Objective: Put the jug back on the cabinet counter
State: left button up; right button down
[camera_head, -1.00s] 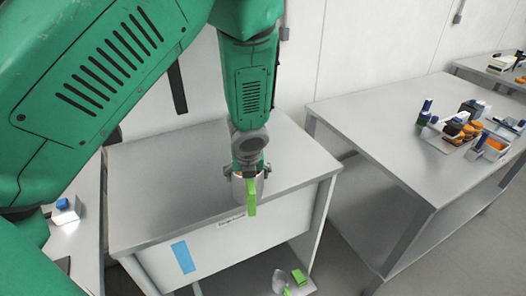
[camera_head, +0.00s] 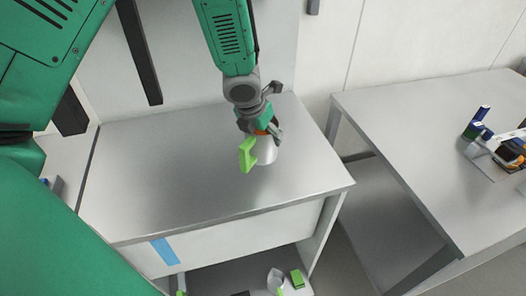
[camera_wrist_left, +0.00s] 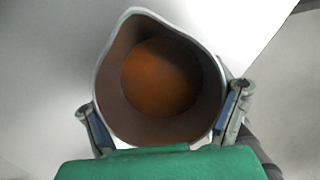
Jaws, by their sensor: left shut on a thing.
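The jug (camera_head: 265,153) is pale grey-white with a bright green handle. It is over the right part of the grey cabinet counter (camera_head: 165,165), its handle turned to the left and front. My left gripper (camera_head: 261,129) is shut on the jug near its rim, from above and behind. In the left wrist view the open mouth of the jug (camera_wrist_left: 160,80) shows an orange-brown inside, with a finger on either side of the wall. I cannot tell whether its base touches the counter. My right gripper is not in view.
Below the counter, a shelf holds another pale vessel (camera_head: 275,279) and a green item (camera_head: 298,279). A blue label (camera_head: 165,251) is on the cabinet front. A second table (camera_head: 415,135) with several items stands at the right. The counter's left and middle are clear.

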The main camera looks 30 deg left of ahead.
aim_at(263, 148)
pick_arm(q)
jog(key=shift+w+d+f, duration=0.15)
jog(key=shift+f, duration=0.35)
jog(key=shift+w+d+f, duration=0.1)
jog(key=shift+w+f, duration=0.05)
jog(key=shift+f, duration=0.35)
notch_tip(263, 148, down, 3)
jog(key=shift+s, duration=0.1)
jog(key=shift+a+f, duration=0.2)
jog(key=shift+a, duration=0.15)
jog(key=o, duration=1.7)
jog(key=shift+c, duration=0.2)
jog(key=shift+d, duration=0.2)
